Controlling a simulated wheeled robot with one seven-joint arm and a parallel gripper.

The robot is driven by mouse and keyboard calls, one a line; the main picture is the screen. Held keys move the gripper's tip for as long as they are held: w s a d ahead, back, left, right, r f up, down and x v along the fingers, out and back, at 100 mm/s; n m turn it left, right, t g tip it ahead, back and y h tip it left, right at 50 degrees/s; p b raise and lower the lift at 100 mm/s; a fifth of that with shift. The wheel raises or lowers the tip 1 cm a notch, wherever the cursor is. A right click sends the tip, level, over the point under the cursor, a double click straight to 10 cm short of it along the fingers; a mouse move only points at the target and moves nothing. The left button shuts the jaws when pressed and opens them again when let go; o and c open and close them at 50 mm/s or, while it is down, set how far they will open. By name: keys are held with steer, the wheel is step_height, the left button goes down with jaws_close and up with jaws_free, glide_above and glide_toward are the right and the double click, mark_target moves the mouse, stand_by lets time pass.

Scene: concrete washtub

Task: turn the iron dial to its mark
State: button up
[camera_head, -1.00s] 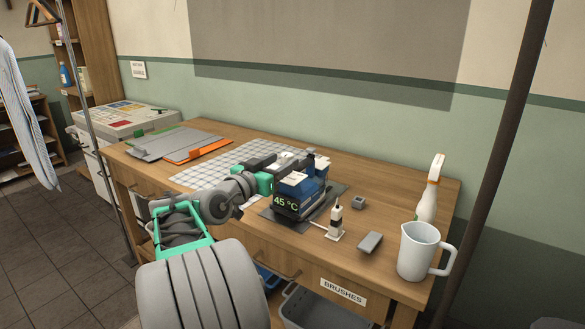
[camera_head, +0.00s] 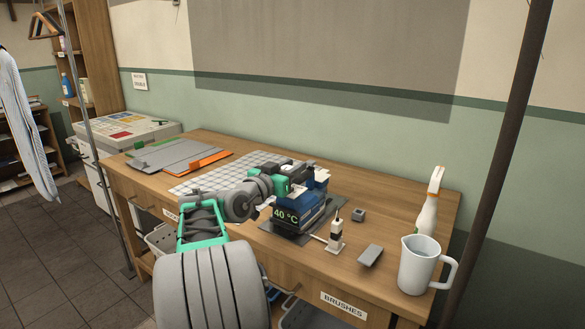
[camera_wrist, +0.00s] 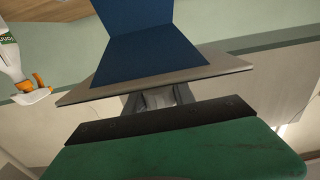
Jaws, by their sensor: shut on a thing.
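The iron (camera_head: 297,212) stands on a dark mat (camera_head: 268,217) on the wooden bench in the head view. Its body is dark blue and its front display (camera_head: 286,214) reads 40 °C. My gripper (camera_head: 308,170) reaches in from the left and is shut at the iron's top. The dial is hidden by my gripper in the head view, so its mark cannot be read. In the wrist view, blue surfaces (camera_wrist: 150,55) and a grey plate fill the middle. A grey rounded part shows below the plate; I cannot tell whether it is the dial.
A small grey block (camera_head: 358,215), a grey flat block (camera_head: 370,255), a white jug (camera_head: 419,265) and a spray bottle (camera_head: 428,212) are farther right. A gridded mat (camera_head: 222,176) lies behind my arm.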

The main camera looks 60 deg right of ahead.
jaws_close()
